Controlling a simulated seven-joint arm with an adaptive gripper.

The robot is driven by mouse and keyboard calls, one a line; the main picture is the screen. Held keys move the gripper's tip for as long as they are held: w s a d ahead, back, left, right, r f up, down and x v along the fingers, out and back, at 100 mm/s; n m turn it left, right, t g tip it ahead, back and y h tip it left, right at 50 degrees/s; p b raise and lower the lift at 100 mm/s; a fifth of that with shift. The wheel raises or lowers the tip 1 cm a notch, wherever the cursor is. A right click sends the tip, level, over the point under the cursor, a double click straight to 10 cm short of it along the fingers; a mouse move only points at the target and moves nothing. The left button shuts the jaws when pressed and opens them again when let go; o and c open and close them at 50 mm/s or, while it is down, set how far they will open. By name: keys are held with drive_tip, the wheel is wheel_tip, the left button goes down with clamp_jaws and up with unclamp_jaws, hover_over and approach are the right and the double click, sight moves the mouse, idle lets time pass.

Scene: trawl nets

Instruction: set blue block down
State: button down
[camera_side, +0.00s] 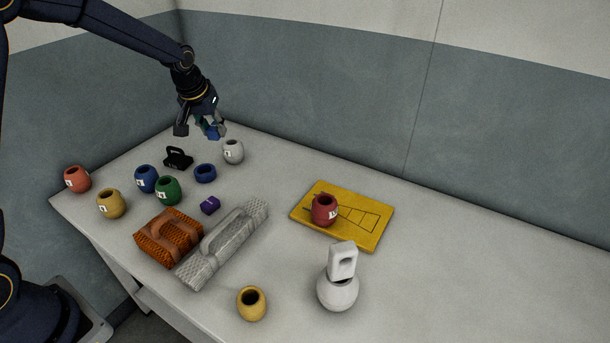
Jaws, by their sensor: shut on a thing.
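My gripper (200,132) is above the far left part of the table, near its back edge. It is shut on a small blue block (213,131), which sits between the fingers and is partly hidden by them. The block is held in the air, clear of the table (430,290). Below the gripper are a black handled object (178,158) and a white pot (233,151).
Blue, green, yellow and red pots crowd the left. A purple block (210,205), an orange basket (168,238) and a grey handled net piece (225,243) lie mid-table. A red pot (324,210) stands on a yellow board (365,223). The right side is clear.

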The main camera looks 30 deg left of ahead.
drive_tip(key=s+a+n, duration=0.2)
drive_tip(key=s+a, duration=0.4)
drive_tip(key=a, duration=0.4)
drive_tip(key=s+a+n+g+y, duration=0.1)
drive_tip(key=s+a, duration=0.6)
drive_tip(key=a, duration=0.4)
drive_tip(key=s+a+n, duration=0.2)
drive_tip(key=s+a, duration=0.4)
drive_tip(key=a, duration=0.4)
approach(126, 174)
drive_tip(key=shift+w+a+f, duration=0.2)
drive_tip(key=shift+w+f, duration=0.15)
drive_tip(key=shift+f, duration=0.1)
drive_tip(key=shift+w+a+f, duration=0.25)
drive_tip(key=shift+w+f, duration=0.05)
drive_tip(key=shift+f, duration=0.15)
drive_tip(key=shift+x, duration=0.8)
drive_tip(key=shift+f, duration=1.2)
drive_tip(key=shift+f, duration=0.1)
